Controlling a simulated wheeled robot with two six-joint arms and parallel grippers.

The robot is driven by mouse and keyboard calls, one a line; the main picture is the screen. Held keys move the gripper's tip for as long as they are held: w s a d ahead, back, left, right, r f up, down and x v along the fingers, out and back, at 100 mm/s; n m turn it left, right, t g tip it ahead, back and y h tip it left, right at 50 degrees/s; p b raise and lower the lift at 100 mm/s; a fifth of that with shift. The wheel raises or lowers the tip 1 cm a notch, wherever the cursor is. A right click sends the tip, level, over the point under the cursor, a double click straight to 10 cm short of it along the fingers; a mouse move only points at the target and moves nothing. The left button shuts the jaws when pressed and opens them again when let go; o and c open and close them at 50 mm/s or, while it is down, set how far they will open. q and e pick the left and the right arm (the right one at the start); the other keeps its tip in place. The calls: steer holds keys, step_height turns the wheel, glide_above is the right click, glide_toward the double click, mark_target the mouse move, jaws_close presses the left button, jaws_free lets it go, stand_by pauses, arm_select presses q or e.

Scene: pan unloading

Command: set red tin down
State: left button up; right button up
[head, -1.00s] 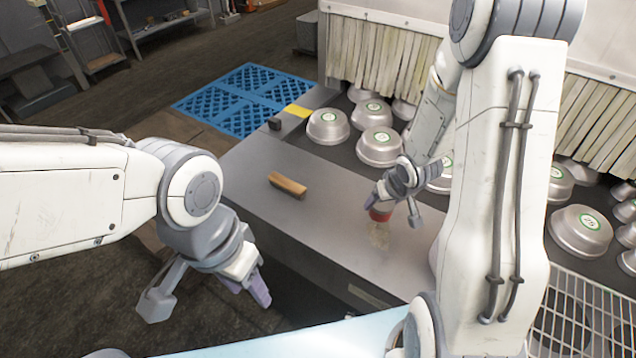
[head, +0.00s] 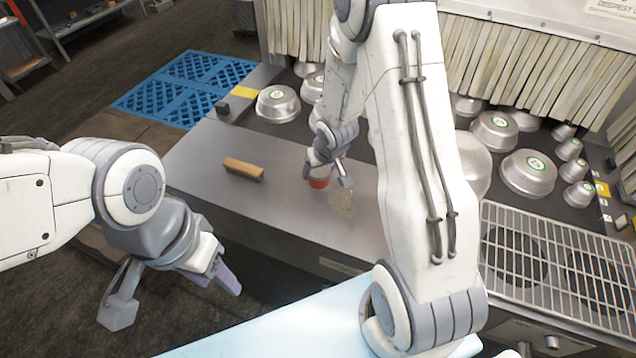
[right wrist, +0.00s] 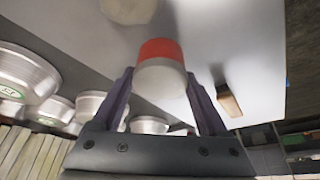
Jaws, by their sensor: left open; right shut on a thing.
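The red tin (head: 318,183) is between the fingers of my right gripper (head: 328,178), over the grey metal counter in the head view. In the right wrist view the tin (right wrist: 160,52) shows a red band and a pale end, with a purple finger on each side. My right gripper is shut on it. Whether the tin touches the counter I cannot tell. My left gripper (head: 170,295) is open and empty, in front of the counter at lower left, away from the tin.
A wooden block (head: 243,169) lies on the counter (head: 215,150) left of the tin. A pale patch (head: 342,203) is beside the tin. Several upturned metal pans (head: 278,104) stand behind. A wire rack (head: 550,262) is at right.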

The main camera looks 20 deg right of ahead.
mark_target(318, 180)
steer(key=shift+a+f, duration=0.1)
steer(key=shift+f, duration=1.85)
steer(key=shift+f+b, duration=0.15)
steer(key=shift+b, duration=0.15)
steer(key=o, duration=1.1)
steer(key=shift+f, duration=0.1)
steer(key=o, duration=0.3)
